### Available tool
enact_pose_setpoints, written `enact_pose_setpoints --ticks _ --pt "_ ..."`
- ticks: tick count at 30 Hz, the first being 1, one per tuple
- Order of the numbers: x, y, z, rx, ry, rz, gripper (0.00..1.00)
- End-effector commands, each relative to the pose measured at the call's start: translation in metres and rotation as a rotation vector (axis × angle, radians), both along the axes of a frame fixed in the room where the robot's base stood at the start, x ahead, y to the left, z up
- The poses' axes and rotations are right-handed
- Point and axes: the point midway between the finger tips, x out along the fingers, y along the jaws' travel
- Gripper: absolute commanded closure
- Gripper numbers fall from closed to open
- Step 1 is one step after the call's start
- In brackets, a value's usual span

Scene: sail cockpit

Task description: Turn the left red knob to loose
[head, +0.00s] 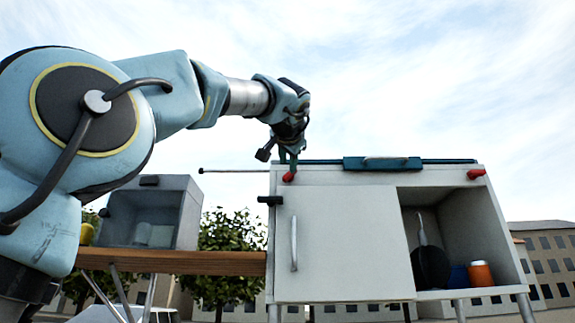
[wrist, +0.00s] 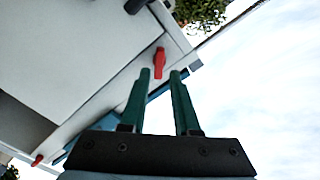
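The left red knob (head: 288,177) sits on the upper front strip of a white cabinet (head: 340,245), near its left end. In the wrist view the same knob (wrist: 159,62) looks like a short bar pointing roughly along my fingers. My gripper (head: 289,160) comes down from above, its green fingers at the knob. In the wrist view my gripper (wrist: 158,72) is open, with the knob in line with the gap at the fingertips. I cannot tell whether a finger touches it. A second red knob (head: 476,174) is at the right end; it also shows in the wrist view (wrist: 37,160).
A black fitting (head: 270,200) and a thin rod (head: 233,170) are at the cabinet's left edge. A teal piece (head: 382,163) lies along its top. The right compartment is open and holds an orange jar (head: 481,274). A wooden bench (head: 180,261) bears a grey box (head: 185,190).

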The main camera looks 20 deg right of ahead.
Motion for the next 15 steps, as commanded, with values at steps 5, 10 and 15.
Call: enact_pose_setpoints --ticks 5,10,15 --pt "0.029 -0.013 0.005 0.003 0.001 0.002 0.70" --pt "0.044 -0.021 0.003 0.004 0.001 0.001 0.70" --pt "0.050 -0.024 0.001 0.000 0.001 -0.001 0.70"
